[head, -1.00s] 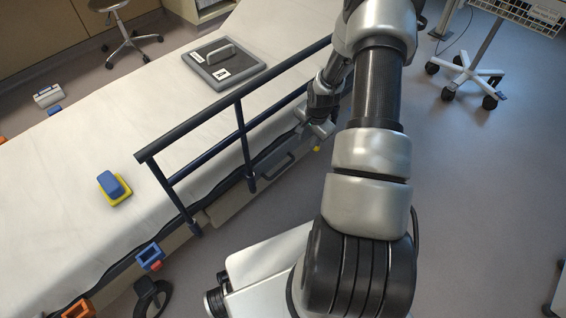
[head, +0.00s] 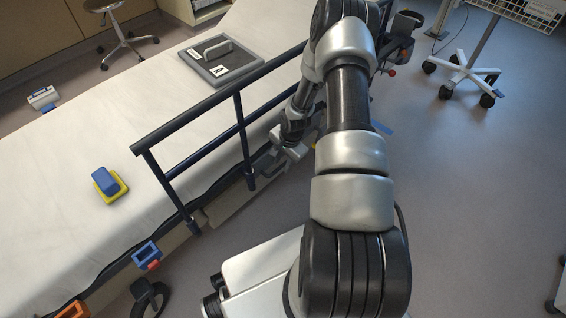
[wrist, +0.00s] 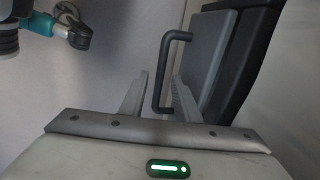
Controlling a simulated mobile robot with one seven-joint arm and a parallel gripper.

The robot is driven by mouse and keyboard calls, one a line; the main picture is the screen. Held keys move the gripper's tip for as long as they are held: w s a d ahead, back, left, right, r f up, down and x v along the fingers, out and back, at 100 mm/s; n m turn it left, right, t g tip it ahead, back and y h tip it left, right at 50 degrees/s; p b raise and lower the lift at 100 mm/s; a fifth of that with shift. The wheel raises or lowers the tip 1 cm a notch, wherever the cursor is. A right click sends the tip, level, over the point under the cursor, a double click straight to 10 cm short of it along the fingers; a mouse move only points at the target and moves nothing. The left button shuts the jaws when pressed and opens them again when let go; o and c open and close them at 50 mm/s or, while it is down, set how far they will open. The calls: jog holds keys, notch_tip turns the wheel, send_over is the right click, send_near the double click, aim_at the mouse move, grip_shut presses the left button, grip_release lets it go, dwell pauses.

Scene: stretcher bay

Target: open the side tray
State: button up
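The side tray shows in the head view as a grey front (head: 262,164) under the stretcher's side rail, partly hidden by my gripper. In the wrist view its grey panel (wrist: 213,48) stands at upper right, with a dark bar handle (wrist: 166,68) sticking out from it. My gripper (wrist: 160,80) is open, with its two pale fingers apart on either side of the handle. Gaps show between the bar and both fingers. In the head view my gripper (head: 279,152) is at the tray front, and the handle is mostly hidden there.
The dark blue side rail (head: 205,106) runs just above and beside my gripper. The stretcher (head: 60,180) carries a grey clipboard-like panel (head: 240,66) and a blue-yellow block (head: 108,183). A wheeled stand (head: 464,75) is at upper right.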

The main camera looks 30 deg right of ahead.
grip_shut()
